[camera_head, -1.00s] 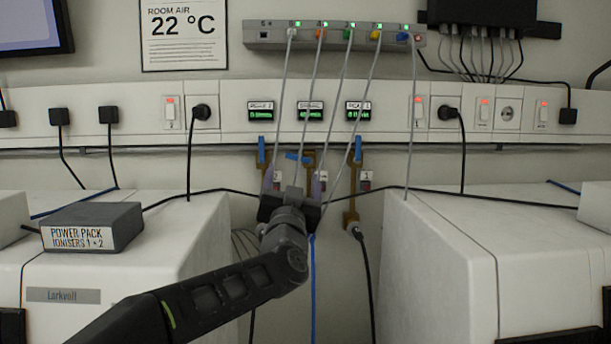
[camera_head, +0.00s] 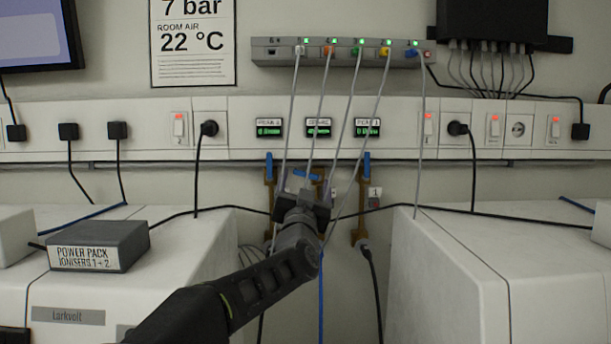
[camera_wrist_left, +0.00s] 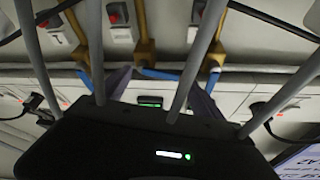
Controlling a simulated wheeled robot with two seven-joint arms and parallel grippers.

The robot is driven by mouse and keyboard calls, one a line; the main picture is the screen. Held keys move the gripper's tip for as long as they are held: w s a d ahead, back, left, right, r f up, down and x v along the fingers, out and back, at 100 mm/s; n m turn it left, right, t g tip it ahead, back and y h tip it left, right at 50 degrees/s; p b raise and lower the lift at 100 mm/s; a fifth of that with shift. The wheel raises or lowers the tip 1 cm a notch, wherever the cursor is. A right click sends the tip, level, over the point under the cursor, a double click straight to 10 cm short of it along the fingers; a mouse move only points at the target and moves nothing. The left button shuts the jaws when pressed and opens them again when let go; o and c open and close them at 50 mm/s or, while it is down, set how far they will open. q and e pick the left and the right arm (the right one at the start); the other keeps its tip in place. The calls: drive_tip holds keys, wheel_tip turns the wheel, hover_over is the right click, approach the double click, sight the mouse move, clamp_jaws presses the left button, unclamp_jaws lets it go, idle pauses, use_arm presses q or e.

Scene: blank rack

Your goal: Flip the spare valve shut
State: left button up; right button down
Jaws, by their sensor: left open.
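Three brass valves with blue handles hang under the rail in the head view. The left handle (camera_head: 269,167) and right handle (camera_head: 367,164) stand upright; the middle handle (camera_head: 306,175) lies crosswise, slightly tilted. The small display labels above are too blurred to read surely. My left gripper (camera_head: 305,186) is open just below and in front of the middle valve, hiding its lower part. In the left wrist view the open fingers (camera_wrist_left: 160,88) show either side of the middle handle (camera_wrist_left: 160,74); I cannot tell whether they touch it. My right gripper is not in view.
Thin grey cables (camera_head: 345,130) hang from the socket strip (camera_head: 340,53) across the valve area, close to my gripper. White cabinets (camera_head: 450,260) stand at both sides. A power pack box (camera_head: 98,246) sits on the left one. A black cable crosses behind.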

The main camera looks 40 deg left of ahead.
use_arm(q)
drive_tip(key=shift+x, duration=0.85)
drive_tip(key=shift+c, duration=0.6)
drive_tip(key=c, duration=1.1)
drive_tip(key=n+y, duration=0.1)
drive_tip(key=n, duration=0.1)
drive_tip(key=n+g+y+b, duration=0.1)
drive_tip(key=n, duration=0.1)
drive_tip(key=shift+a+f+n+g, duration=0.1)
drive_tip(key=shift+f+n+g, duration=0.2)
drive_tip(key=shift+f+n, duration=0.1)
